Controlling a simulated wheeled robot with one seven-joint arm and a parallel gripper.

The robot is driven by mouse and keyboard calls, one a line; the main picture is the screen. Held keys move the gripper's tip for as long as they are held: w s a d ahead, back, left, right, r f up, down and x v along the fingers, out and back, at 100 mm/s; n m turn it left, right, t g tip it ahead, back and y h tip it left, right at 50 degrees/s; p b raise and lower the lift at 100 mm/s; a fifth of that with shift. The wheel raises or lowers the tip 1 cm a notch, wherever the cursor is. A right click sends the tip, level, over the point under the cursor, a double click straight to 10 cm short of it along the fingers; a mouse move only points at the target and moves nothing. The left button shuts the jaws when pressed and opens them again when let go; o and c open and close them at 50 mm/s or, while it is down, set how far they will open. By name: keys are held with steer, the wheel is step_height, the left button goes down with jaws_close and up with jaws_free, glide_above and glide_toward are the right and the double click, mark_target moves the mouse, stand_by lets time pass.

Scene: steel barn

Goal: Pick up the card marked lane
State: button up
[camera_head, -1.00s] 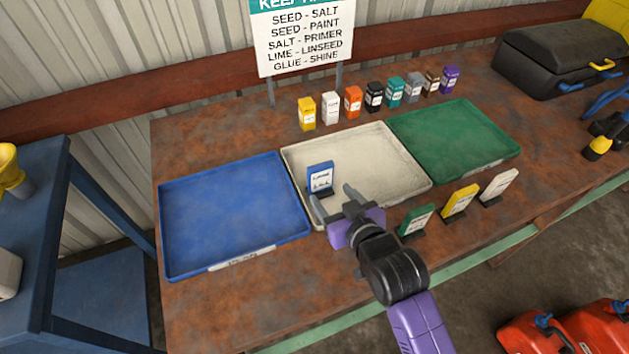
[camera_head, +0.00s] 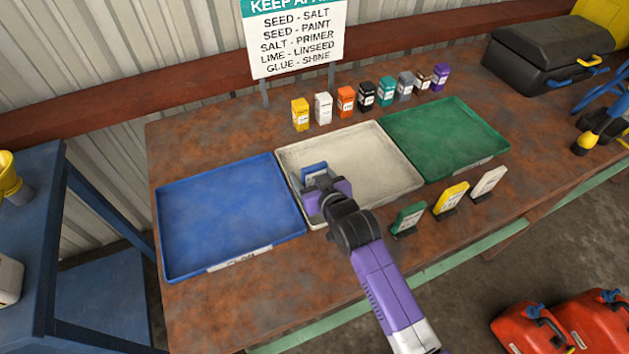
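A blue card (camera_head: 314,168) with a white label stands at the left part of the cream tray (camera_head: 396,160); its lower part is hidden behind my gripper. A green card (camera_head: 410,217), a yellow card (camera_head: 451,198) and a white card (camera_head: 489,182) stand in dark holders along the front right of the table. The writing on the cards is too small to read, so I cannot tell which says lane. My gripper (camera_head: 313,184) is right at the blue card, on its near side. Its fingers are mostly hidden, and I cannot tell whether they are closed on the card.
A blue tray (camera_head: 230,215) lies left and a green tray (camera_head: 447,138) right of the cream one. Several small coloured boxes (camera_head: 366,95) stand behind the trays. A sign (camera_head: 295,40) rises at the back. A black case (camera_head: 545,58) sits back right.

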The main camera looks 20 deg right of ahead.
steer(key=c, duration=0.9)
steer(key=shift+c, duration=0.9)
steer(key=shift+r, duration=0.15)
